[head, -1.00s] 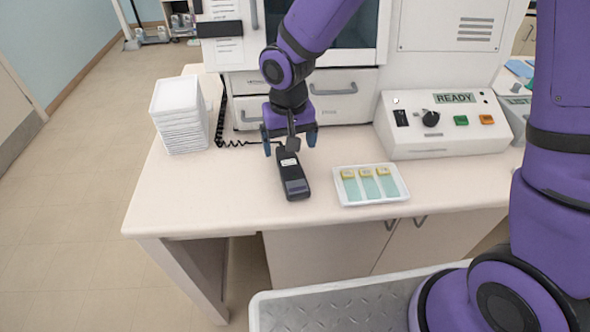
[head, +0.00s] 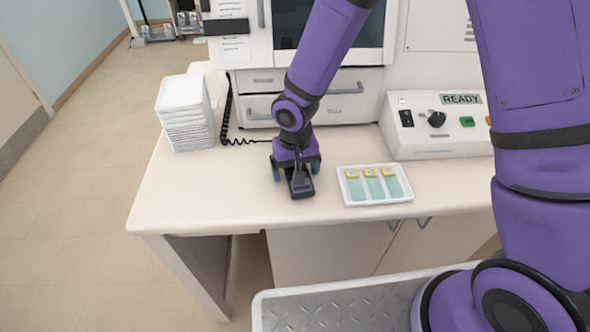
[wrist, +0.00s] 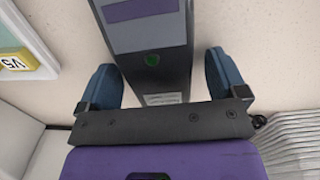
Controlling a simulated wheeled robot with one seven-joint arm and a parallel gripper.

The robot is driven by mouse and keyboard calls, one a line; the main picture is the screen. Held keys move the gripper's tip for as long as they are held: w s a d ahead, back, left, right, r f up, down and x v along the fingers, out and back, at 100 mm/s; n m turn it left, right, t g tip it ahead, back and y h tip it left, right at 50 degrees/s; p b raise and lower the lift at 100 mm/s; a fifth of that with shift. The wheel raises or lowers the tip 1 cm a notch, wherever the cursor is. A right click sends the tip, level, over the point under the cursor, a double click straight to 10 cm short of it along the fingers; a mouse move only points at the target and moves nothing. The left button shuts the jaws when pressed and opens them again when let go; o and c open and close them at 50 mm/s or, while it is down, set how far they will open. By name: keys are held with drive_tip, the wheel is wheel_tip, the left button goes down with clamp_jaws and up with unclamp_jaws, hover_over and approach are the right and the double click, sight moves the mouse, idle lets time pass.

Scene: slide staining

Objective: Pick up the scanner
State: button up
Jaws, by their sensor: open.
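The scanner (head: 300,186) is a dark handheld device lying on the pale bench top near its front edge. In the head view my gripper (head: 297,174) is low over it and hides most of it. In the wrist view the scanner (wrist: 147,45) shows a purple panel, a green button and a small white label. My open gripper (wrist: 165,82) has one blue fingertip on each side of the scanner, with a gap visible on both sides.
A white tray (head: 345,199) with three yellow-labelled slides lies just right of the scanner. A stack of white trays (head: 186,115) stands at the left, beside a black coiled cord (head: 228,125). A control box (head: 440,153) reading READY stands at the back right.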

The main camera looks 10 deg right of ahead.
drive_tip(key=shift+c, duration=0.2)
drive_tip(key=c, duration=1.1)
drive_tip(key=shift+r, duration=0.1)
